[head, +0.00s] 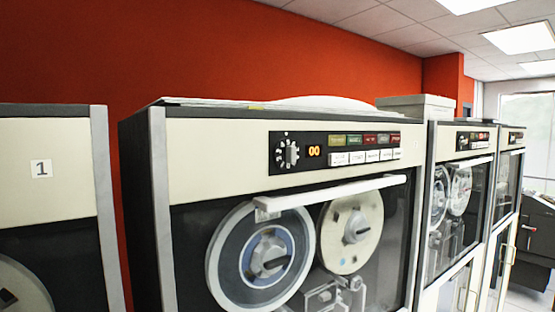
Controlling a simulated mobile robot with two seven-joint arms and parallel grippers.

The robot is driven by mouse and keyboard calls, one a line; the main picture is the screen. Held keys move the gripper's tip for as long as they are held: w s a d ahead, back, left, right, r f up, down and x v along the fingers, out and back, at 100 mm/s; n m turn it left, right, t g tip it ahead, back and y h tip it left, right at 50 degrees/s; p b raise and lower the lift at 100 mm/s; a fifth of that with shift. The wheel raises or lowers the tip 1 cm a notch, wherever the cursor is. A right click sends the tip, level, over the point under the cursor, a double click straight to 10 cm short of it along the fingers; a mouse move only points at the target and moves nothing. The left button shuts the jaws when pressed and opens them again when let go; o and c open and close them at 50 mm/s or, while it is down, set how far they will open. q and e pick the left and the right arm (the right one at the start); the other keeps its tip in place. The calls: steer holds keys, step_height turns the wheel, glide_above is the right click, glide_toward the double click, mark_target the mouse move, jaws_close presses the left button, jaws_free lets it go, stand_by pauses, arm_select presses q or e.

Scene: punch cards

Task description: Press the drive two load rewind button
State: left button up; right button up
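A cream and black tape drive cabinet (230,150) fills the middle of the head view. Its dark control panel (306,172) has a rotary knob (287,153), a small orange lit display (314,151), coloured indicator labels (370,139) and a row of several white buttons (371,157) below them. The button lettering is too small to read, so I cannot tell which is load rewind. No drive number is legible on this cabinet. The cabinet to its left (50,190) bears a label reading 1 (41,169). Neither of my grippers is in view.
A pale handle bar (330,196) juts out below the panel, over a glass door with two tape reels (262,256). More drives (462,150) stand to the right. A dark machine (538,235) stands by the far-right window. Papers (300,103) lie on top of the middle cabinet.

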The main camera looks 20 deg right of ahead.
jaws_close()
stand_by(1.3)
